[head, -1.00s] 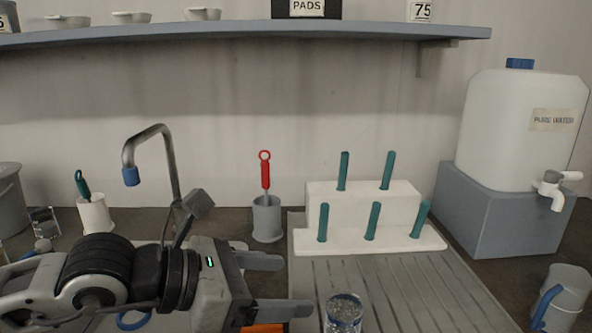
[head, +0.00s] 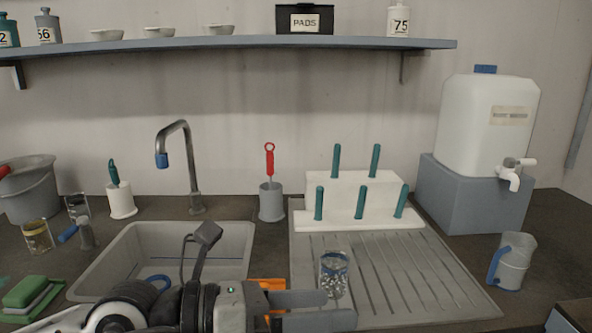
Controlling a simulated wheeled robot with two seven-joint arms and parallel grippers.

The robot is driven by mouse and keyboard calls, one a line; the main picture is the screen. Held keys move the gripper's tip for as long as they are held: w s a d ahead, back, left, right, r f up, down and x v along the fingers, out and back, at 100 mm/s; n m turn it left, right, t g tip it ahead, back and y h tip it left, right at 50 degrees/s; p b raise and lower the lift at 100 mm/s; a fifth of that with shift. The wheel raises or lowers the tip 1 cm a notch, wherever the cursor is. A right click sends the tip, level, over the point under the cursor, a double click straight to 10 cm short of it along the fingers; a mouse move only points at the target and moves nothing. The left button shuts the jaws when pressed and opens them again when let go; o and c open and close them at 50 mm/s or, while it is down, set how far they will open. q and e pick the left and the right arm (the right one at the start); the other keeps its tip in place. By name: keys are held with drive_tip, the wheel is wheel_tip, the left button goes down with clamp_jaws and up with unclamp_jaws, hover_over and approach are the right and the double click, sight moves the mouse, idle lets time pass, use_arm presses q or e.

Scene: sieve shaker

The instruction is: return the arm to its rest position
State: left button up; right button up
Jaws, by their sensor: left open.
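My left gripper (head: 335,309) comes in from the lower left, its two grey fingers apart and pointing right. Nothing shows between the fingers. A clear glass beaker with a blue band (head: 334,274) stands on the grooved drainboard (head: 400,275), just beyond the fingers. From this view I cannot tell whether the upper finger touches it. My right gripper is not in view.
A grey sink (head: 215,238) lies behind my left arm, with a tap (head: 190,165) at its back. A white peg rack (head: 345,220) stands behind the beaker. A water tank (head: 485,130) and a jug (head: 512,262) are at the right. A shelf (head: 240,42) runs above.

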use_arm(q)
drive_tip(key=w+a+f+n+t+y+p, duration=0.1)
drive_tip(key=w+a+f+n+t+y, duration=0.3)
drive_tip(key=n, duration=0.7)
drive_tip(key=s+a+f+n+t+y+p, duration=0.15)
drive_tip(key=n+t, duration=0.35)
drive_tip(key=n, duration=0.6)
drive_tip(key=w+a+f+n+t+y, duration=0.1)
drive_tip(key=w+a+f+n+t, duration=0.3)
drive_tip(key=n, duration=0.6)
drive_tip(key=s+a+f+n+g+y, duration=0.2)
drive_tip(key=s+f+n, duration=0.3)
drive_tip(key=f, duration=0.4)
drive_tip(key=s+a+f+n+g+y+p, duration=0.1)
drive_tip(key=s+a+f+n+g+y, duration=0.2)
drive_tip(key=s+f+n, duration=0.3)
wheel_tip(320, 180, down, 3)
drive_tip(key=shift+s+a+n+y, duration=0.3)
drive_tip(key=shift+s+a+y, duration=0.35)
drive_tip(key=shift+s, duration=0.35)
